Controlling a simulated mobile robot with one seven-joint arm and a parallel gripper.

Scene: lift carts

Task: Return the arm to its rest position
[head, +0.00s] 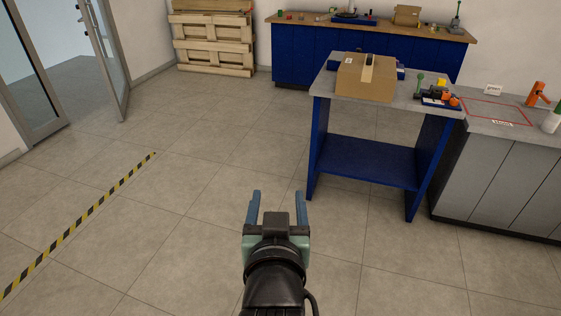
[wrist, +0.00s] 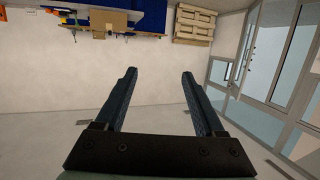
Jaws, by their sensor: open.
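My gripper (head: 278,196) is in the lower middle of the head view, stretched forward over bare floor. Its two blue fingers are apart with nothing between them. The gripper also shows in the wrist view (wrist: 158,76), with its fingers spread and empty against a pale wall. The wrist view is upside down or strongly tilted. My gripper touches nothing. Most of my arm behind the wrist is hidden below the frame.
A blue-legged table (head: 395,97) with a cardboard box (head: 366,80) stands right of my gripper. A grey cabinet (head: 500,185) is at the right. A workbench (head: 300,55) and wooden pallets (head: 213,45) stand at the back. A glass door (head: 100,50) is open at left. The floor around my gripper is clear.

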